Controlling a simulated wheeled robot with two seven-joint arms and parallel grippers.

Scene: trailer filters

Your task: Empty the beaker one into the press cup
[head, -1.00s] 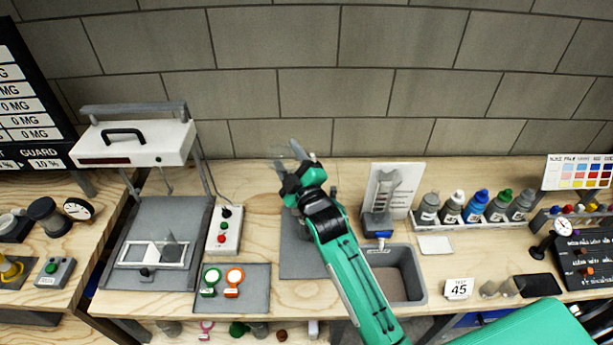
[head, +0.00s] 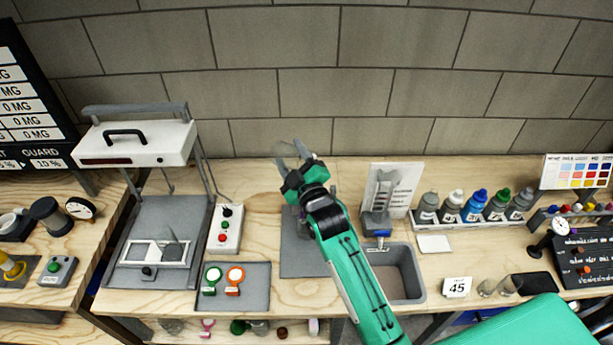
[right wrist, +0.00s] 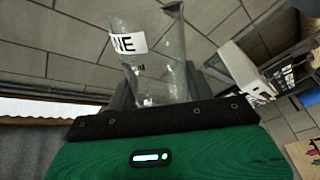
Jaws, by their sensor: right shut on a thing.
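My right gripper (head: 291,155) is shut on a clear glass beaker (right wrist: 158,62) and holds it up over the back of the bench. The beaker's white label shows the letters "NE" in the right wrist view. In the head view the beaker is only a faint clear outline at the fingertips. I cannot tell what it contains. I cannot make out the press cup; my right gripper and forearm cover part of the grey mat (head: 293,258) below. My left gripper is not in view.
A white-topped press-like frame (head: 135,150) and a button box (head: 224,232) stand left of my arm. A grey basin (head: 412,285), a white dispenser stand (head: 402,185) and several bottles (head: 473,206) are on the right. Green and orange round tools lie on a mat (head: 255,285).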

